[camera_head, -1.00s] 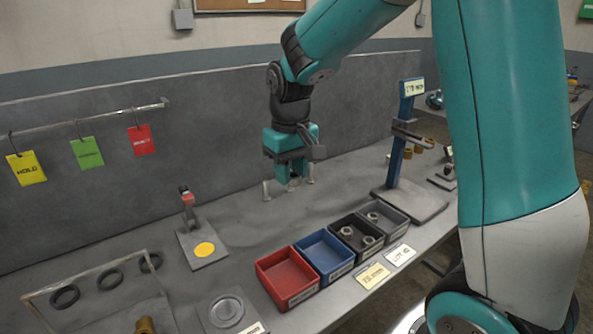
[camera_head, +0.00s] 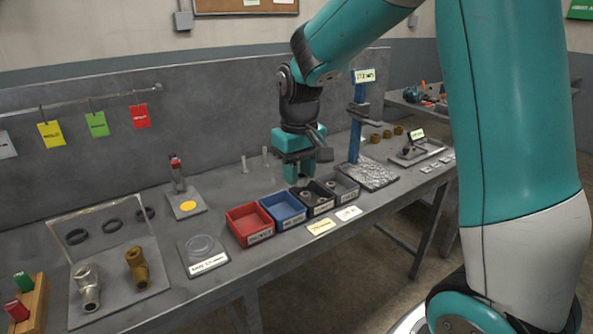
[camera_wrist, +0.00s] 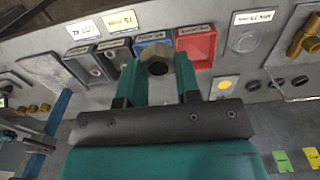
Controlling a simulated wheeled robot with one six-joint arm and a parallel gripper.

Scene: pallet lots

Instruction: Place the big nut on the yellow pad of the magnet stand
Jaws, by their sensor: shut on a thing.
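My gripper (camera_head: 298,180) hangs over the bench by the back of the black bin. In the wrist view my gripper (camera_wrist: 157,68) is shut on the big nut (camera_wrist: 157,66), a grey hexagonal nut between its fingertips. The nut cannot be made out in the head view. The magnet stand (camera_head: 184,192) is a grey plate with a short red-topped post, left of my gripper and apart from it. Its round yellow pad (camera_head: 188,206) is bare. The pad also shows in the wrist view (camera_wrist: 224,85), right of the fingers.
A red bin (camera_head: 249,224), a blue bin (camera_head: 283,209), a black bin (camera_head: 319,196) and a grey bin (camera_head: 345,186) stand in a row. Two upright pins (camera_head: 244,163) (camera_head: 264,156) stand between my gripper and the stand. A blue post (camera_head: 355,125) rises at the right.

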